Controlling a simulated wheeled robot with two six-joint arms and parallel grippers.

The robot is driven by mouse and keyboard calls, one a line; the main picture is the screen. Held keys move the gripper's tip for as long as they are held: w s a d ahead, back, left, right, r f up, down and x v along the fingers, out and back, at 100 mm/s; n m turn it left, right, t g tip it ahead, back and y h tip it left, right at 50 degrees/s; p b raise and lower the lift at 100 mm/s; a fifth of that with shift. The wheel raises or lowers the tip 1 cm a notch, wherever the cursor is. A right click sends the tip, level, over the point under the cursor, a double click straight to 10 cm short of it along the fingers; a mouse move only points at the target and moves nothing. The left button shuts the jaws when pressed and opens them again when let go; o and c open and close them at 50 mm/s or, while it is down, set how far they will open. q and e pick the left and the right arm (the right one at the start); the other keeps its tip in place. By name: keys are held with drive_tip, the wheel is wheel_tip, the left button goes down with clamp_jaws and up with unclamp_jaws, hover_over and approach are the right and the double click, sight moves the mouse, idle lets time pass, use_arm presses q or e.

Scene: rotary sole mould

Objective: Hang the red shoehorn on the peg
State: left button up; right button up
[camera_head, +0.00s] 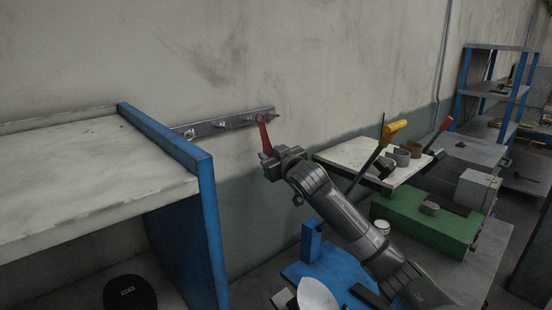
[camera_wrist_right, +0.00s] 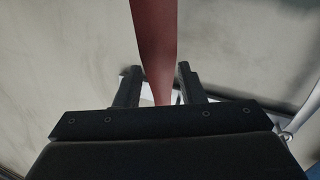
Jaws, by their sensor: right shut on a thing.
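The red shoehorn (camera_head: 264,134) is upright in my right gripper (camera_head: 271,160), in front of the grey peg rail on the wall. My right gripper is shut on its lower part. In the right wrist view the shoehorn (camera_wrist_right: 155,45) runs up out of the picture between the two fingers (camera_wrist_right: 156,88). The rail (camera_head: 235,121) carries several small pegs, one of them (camera_head: 274,115) near its right end, just right of the shoehorn's top. I cannot tell whether the shoehorn touches a peg. My left gripper is not in view.
A white-topped shelf with a blue side panel (camera_head: 187,160) stands left of the gripper. On the right are a small pale table (camera_head: 345,153) with cups and a yellow-handled tool (camera_head: 394,131), and a green block (camera_head: 425,222). A blue machine part (camera_head: 312,240) lies below my arm.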

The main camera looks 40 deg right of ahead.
drive_tip(key=shift+w+f, duration=0.15)
drive_tip(key=shift+w, duration=0.4)
clamp_jaws()
drive_tip(key=shift+w+a+f+b, duration=0.1)
drive_tip(key=shift+w+b, duration=0.35)
drive_tip(key=shift+w, duration=0.05)
drive_tip(key=w, duration=0.1)
drive_tip(key=w+f, duration=0.1)
drive_tip(key=w, duration=0.1)
drive_tip(key=shift+w+a, duration=0.2)
drive_tip(key=o, duration=1.2)
unclamp_jaws()
drive_tip(key=shift+c, duration=0.2)
